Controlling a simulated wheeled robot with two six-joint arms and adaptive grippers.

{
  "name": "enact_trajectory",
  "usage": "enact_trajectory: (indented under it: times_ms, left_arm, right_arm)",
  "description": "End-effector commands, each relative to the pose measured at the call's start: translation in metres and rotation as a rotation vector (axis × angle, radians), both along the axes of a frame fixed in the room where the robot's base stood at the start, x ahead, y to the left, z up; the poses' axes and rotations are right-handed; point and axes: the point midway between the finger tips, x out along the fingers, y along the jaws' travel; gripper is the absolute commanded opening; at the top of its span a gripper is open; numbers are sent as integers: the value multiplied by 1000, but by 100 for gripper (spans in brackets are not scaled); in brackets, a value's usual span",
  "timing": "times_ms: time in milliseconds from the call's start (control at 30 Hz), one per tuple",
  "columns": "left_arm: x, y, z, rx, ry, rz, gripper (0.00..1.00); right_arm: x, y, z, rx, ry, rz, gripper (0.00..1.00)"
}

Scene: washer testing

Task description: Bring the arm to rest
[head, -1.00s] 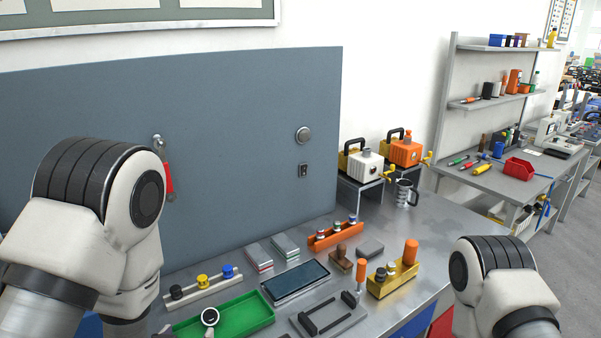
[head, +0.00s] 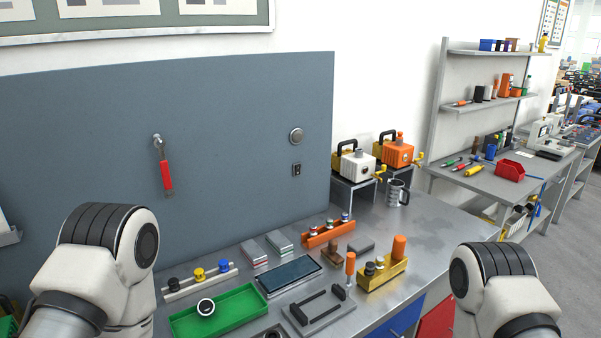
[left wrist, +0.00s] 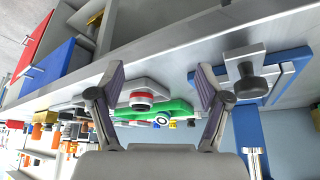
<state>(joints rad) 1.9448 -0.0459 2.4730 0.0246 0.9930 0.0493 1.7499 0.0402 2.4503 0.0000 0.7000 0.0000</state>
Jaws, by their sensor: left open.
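My left arm shows at the lower left of the head view, lower than the panel's hanging red-handled tool (head: 166,178); its gripper is out of that view. In the left wrist view my left gripper (left wrist: 160,88) is open, with nothing between its fingers. Beyond the fingers, the bench edge, a green tray (left wrist: 170,107) and a red-ringed part (left wrist: 141,101) show in a tilted picture. The green tray also shows in the head view (head: 245,312), with a round white-rimmed part (head: 206,306) in it. My right arm is at the lower right; its gripper is out of view.
The metal bench (head: 425,236) holds a dark flat panel (head: 289,275), an orange rack (head: 327,233), a yellow rack (head: 383,274) and a grey fixture (head: 319,309). A grey board (head: 230,150) stands behind. Bare bench lies at the right, near a steel mug (head: 397,193).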

Motion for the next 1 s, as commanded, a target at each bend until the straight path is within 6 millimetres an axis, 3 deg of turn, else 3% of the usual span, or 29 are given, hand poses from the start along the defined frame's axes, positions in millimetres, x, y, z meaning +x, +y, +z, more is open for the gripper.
enact_trajectory:
  times_ms: [100,333,400,633,733,1000]
  left_arm:
    - [-42,4,-30,-8,163,10,77]
    - [-133,9,-74,-31,490,20,77]
    - [-127,8,-109,-29,472,16,77]
    - [-125,9,-166,-29,467,17,77]
    - [-125,9,-173,-29,466,17,77]
    - [-125,9,-168,-28,465,17,77]
  right_arm:
    - [0,0,0,0,0,0,57]
    - [0,0,-3,0,-1,0,57]
    - [1,0,-40,0,-2,0,57]
    - [0,0,-98,0,0,0,57]
    - [0,0,-105,0,0,0,57]
    - [1,0,-100,0,-1,0,57]
